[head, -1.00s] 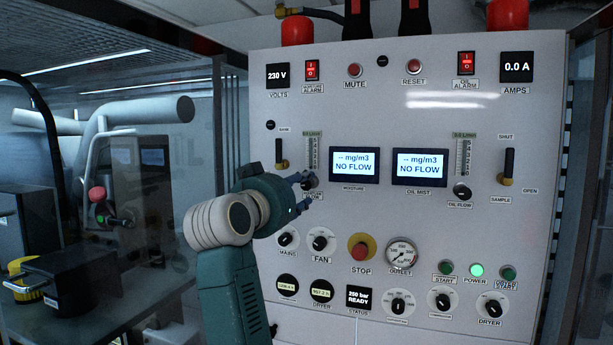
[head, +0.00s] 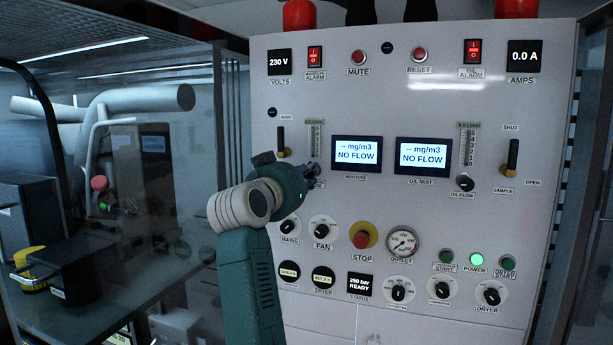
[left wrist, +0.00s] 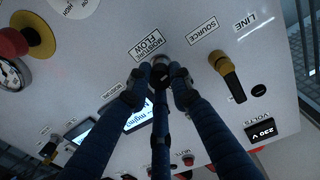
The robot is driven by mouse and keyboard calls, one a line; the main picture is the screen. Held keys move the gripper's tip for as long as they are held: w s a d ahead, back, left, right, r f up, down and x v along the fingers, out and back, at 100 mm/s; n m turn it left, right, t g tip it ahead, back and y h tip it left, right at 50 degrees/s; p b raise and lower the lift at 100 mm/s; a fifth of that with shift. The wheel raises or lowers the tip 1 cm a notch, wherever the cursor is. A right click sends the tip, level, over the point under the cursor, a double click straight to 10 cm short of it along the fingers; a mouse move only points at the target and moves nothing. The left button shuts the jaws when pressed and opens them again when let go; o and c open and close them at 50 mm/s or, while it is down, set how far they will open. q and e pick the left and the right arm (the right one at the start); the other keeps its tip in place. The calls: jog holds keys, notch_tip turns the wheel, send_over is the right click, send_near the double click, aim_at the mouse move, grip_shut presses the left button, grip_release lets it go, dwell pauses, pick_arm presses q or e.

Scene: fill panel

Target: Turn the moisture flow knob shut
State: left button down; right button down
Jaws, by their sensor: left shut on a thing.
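The moisture flow knob (left wrist: 174,69) is a small dark knob on the white panel, beside its MOISTURE FLOW label (left wrist: 147,45) in the left wrist view. My left gripper (left wrist: 160,84) has its dark fingers closed around the knob, hiding much of it. In the head view my left gripper (head: 313,172) is at the panel below the left flow gauge (head: 315,140) and covers the knob. The knob's pointer direction cannot be made out. The moisture display (head: 357,155) reads NO FLOW. My right gripper is in neither view.
The source valve lever (head: 282,142) is just left of the gripper. The mains knob (head: 289,227), fan knob (head: 322,227) and red stop button (head: 362,239) are below. The oil flow knob (head: 465,182) is farther right. A glass cabinet stands on the left.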

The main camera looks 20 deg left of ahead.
pick_arm(q)
jog(key=shift+f+m, duration=0.2)
jog(key=shift+m, duration=0.2)
jog(key=m+b, duration=0.1)
jog(key=m, duration=0.1)
jog(key=shift+a+m, duration=0.1)
jog(key=shift+m, duration=0.2)
jog(key=m, duration=0.4)
jog(key=shift+m, duration=0.3)
jog(key=m+p, duration=0.1)
jog(key=m, duration=0.4)
jog(key=shift+g, duration=0.3)
jog(key=m, duration=0.4)
jog(key=shift+m+y, duration=0.3)
jog(key=c, duration=1.6)
grip_release()
jog(key=shift+o, duration=0.2)
jog(key=shift+r, duration=0.1)
